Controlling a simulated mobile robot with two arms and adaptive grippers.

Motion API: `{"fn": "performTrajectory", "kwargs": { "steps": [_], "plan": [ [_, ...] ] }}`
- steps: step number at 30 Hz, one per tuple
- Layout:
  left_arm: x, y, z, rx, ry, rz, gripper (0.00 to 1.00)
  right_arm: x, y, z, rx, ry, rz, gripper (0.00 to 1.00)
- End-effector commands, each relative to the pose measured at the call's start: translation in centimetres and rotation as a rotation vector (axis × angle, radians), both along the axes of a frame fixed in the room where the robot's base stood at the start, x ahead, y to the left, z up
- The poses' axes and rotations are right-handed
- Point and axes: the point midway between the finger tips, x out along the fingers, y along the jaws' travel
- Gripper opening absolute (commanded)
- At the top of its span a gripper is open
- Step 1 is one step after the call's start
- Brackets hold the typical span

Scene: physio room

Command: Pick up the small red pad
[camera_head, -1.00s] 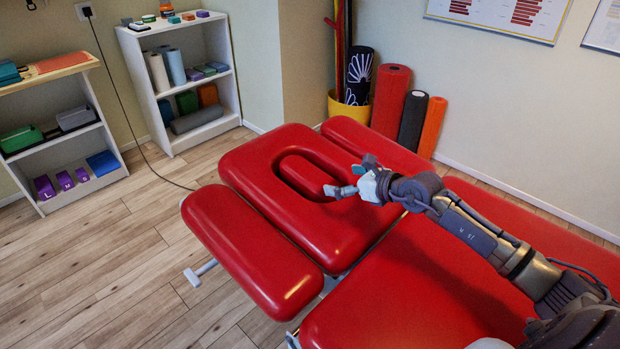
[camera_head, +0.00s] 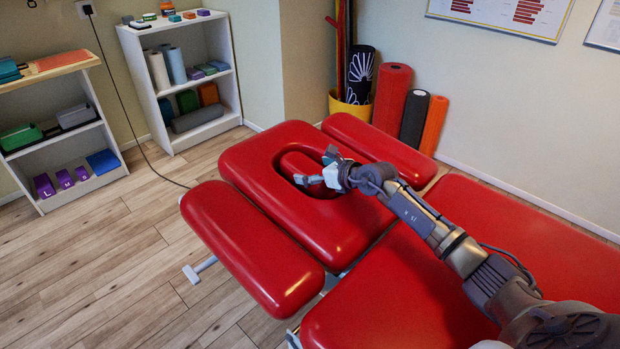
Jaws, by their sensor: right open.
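The small red pad (camera_head: 297,163) lies in the oval face opening of the red headrest section (camera_head: 255,165) of the treatment table. It is the same glossy red as the table, and my right gripper hides part of it. My right gripper (camera_head: 315,167) is open over the pad, with one finger to each side of its middle as seen from above. I cannot tell whether the fingers touch the pad. My left gripper is out of view.
Red armrest cushions flank the headrest at the left (camera_head: 250,245) and at the back right (camera_head: 380,145). The main red table section (camera_head: 400,290) lies below my right arm. White shelves (camera_head: 150,90) and foam rollers (camera_head: 392,98) stand by the walls. Wooden floor at the left is clear.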

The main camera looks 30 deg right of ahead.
Motion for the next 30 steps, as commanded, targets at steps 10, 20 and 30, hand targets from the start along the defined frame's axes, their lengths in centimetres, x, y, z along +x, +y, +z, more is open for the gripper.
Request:
{"fn": "performTrajectory", "kwargs": {
  "steps": [10,20,30],
  "plan": [
    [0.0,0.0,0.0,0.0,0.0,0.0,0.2,-0.1,0.0,0.0,0.001,0.0,0.0,0.58],
    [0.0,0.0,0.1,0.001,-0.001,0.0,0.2,0.0,0.0,0.3,0.002,-0.002,0.0,0.44],
    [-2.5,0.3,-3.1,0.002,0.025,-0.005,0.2,0.0,-0.1,6.2,0.0,-0.005,-0.001,0.44]
  ]
}}
